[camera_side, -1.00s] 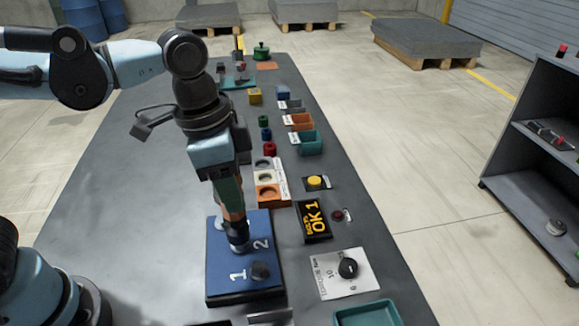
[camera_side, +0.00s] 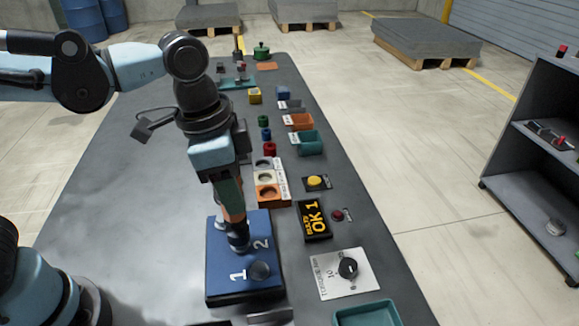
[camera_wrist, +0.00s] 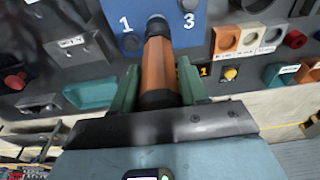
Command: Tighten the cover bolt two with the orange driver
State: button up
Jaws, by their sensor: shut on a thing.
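The orange driver (camera_wrist: 157,70) is held between the green fingers of my gripper (camera_side: 229,190), which are shut on it. In the side view the driver points down, and its dark tip stands at the spot beside the "2" on the blue cover (camera_side: 236,286). Bolt two is hidden under the tip, so I cannot see how it is seated. Bolt one (camera_side: 259,271) shows as a dark round head beside the "1". In the wrist view the driver reaches up to the blue cover (camera_wrist: 178,40) between the "1" and the "3".
A torque dial plate (camera_side: 329,284), a yellow button (camera_side: 315,181) and a red button (camera_side: 337,215) are nearby. Holders (camera_side: 270,195) and a teal bin (camera_side: 308,144) stand further back. The table's left side is clear.

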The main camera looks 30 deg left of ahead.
jog(key=shift+f, duration=1.35)
dwell(2.7)
jog(key=shift+r, duration=0.1)
